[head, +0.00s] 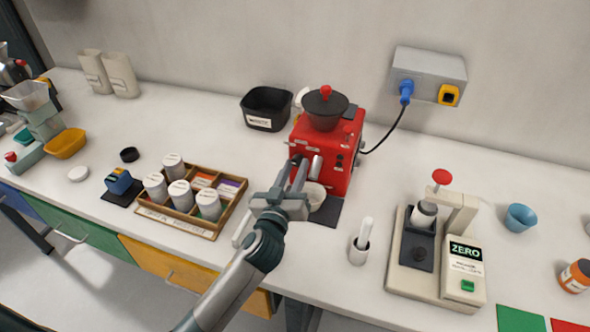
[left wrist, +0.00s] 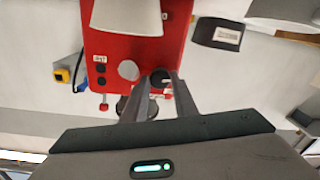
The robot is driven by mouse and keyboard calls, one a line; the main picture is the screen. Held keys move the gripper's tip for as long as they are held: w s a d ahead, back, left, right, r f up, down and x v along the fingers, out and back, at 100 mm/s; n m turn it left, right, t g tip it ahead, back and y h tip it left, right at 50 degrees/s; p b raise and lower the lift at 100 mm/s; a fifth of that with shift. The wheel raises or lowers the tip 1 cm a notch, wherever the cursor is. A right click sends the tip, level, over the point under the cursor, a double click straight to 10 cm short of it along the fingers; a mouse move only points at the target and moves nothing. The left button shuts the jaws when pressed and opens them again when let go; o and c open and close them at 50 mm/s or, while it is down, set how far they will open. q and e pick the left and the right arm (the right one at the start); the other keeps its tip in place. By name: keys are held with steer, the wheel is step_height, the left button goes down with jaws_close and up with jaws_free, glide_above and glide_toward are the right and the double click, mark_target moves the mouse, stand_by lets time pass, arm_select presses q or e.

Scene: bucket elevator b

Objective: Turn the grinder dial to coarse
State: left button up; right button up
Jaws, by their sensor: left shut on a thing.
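The red grinder (head: 345,168) stands at the back middle of the bench, with a dark hopper lid (head: 326,106) and a red knob on top. My left gripper (head: 299,172) reaches its front left side. The grinder appears upside down in the left wrist view (left wrist: 115,60). There my left gripper's fingers (left wrist: 162,80) are closed around a small round black dial (left wrist: 160,77) on the grinder's face. The fingers hide much of the dial, and I cannot read its setting. My right gripper is not in view.
A wooden tray of white jars (head: 208,205) lies left of my left arm. A black bin (head: 266,106) stands behind, left of the grinder. A cable runs to the wall socket.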

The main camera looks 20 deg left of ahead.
arm_select(q)
steer(key=m, duration=0.3)
steer(key=shift+m, duration=0.4)
steer(key=shift+m+p, duration=0.55)
steer(key=shift+m, duration=1.45)
steer(key=o, duration=1.1)
steer(key=shift+a, duration=0.1)
steer(key=shift+f+h, duration=0.1)
steer(key=shift+h, duration=0.3)
steer(key=shift+s+f, duration=0.1)
